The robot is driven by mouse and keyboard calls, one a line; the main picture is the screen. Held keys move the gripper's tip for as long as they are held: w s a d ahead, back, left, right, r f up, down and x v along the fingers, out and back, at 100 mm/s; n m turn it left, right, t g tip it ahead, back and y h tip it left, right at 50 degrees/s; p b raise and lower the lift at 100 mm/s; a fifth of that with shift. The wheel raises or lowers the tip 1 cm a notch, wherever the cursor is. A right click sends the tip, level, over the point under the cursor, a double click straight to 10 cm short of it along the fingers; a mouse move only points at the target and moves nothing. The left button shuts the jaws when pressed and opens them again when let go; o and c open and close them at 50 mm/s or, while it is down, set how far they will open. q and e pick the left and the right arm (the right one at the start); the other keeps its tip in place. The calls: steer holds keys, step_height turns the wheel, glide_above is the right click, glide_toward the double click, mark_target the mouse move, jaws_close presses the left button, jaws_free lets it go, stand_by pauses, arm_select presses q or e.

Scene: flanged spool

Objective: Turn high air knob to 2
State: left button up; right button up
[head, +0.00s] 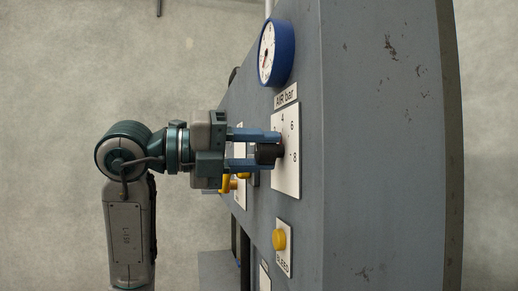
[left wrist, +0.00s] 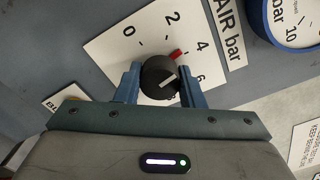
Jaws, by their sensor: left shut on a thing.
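The black high air knob (left wrist: 159,77) sits on a white dial plate (left wrist: 120,60) with numbers 0, 2, 4 and 6 showing in the left wrist view. A red mark (left wrist: 176,55) lies beside it, between 2 and 4. The white line on the knob's face slants toward the side of 4 and 6; its exact reading is unclear. My left gripper (left wrist: 158,86) is shut on the knob, one blue finger on each side. In the head view my left gripper (head: 262,149) reaches the dark knob (head: 267,154) from the left. My right gripper is not in view.
A blue-rimmed gauge (head: 268,52) stands out from the grey panel (head: 355,150) above the AIR bar label (head: 286,95). A yellow button (head: 279,239) is below the dial plate. Yellow parts (head: 229,184) show behind my gripper.

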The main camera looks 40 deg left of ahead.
arm_select(q)
steer(key=n, duration=0.3)
steer(key=shift+n, duration=2.1)
steer(key=o, duration=1)
steer(key=shift+a, duration=0.1)
